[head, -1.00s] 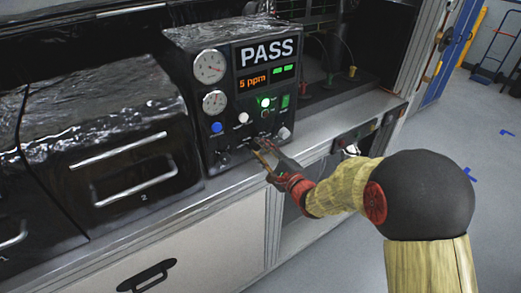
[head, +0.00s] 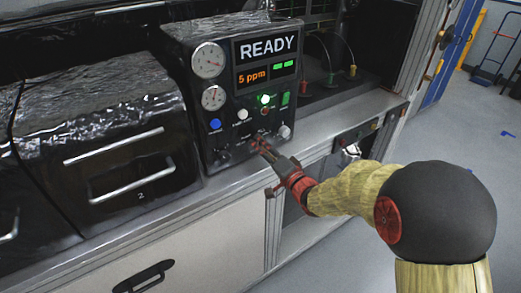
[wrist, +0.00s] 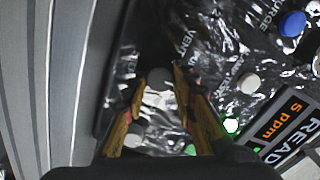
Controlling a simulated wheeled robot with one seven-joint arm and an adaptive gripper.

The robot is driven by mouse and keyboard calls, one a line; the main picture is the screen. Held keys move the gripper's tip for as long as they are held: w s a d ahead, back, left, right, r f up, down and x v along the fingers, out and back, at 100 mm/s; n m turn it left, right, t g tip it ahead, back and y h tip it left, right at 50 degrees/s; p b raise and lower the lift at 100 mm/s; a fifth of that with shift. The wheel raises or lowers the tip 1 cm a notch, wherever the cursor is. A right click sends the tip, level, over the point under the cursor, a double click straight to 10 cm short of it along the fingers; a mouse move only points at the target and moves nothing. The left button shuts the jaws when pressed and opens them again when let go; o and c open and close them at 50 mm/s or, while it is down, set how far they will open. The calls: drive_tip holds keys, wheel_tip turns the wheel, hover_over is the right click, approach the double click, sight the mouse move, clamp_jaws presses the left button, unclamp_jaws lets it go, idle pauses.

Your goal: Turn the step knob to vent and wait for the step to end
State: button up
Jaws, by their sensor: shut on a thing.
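The black test unit (head: 222,160) stands on the bench with its front panel facing me. Its display (head: 266,47) reads READY, and the smaller readout (head: 252,78) shows 5 ppm. My gripper (head: 258,142) is at the lower panel in the head view, covering most of the knob there. In the wrist view my gripper (wrist: 160,82) has its two fingers on either side of the grey round knob (wrist: 158,77), shut on it. The VENT label (wrist: 187,43) is printed near that knob. The knob's pointer direction cannot be made out.
A green lamp (head: 264,99) is lit on the panel. A blue button (head: 215,124), a white button (head: 243,114) and a pale knob (head: 285,131) are close to my gripper. A black drawer unit (head: 105,150) stands to the left.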

drive_tip(key=n+b, duration=0.3)
drive_tip(key=n, duration=0.3)
drive_tip(key=shift+f, duration=0.2)
drive_tip(key=n+b, duration=0.4)
drive_tip(key=n, duration=0.2)
drive_tip(key=shift+s+a+n, duration=0.1)
drive_tip(key=shift+n, duration=0.2)
drive_tip(key=o, duration=1.2)
drive_tip(key=shift+r, duration=0.15)
drive_tip(key=shift+c, duration=0.2)
drive_tip(key=v, duration=1.2)
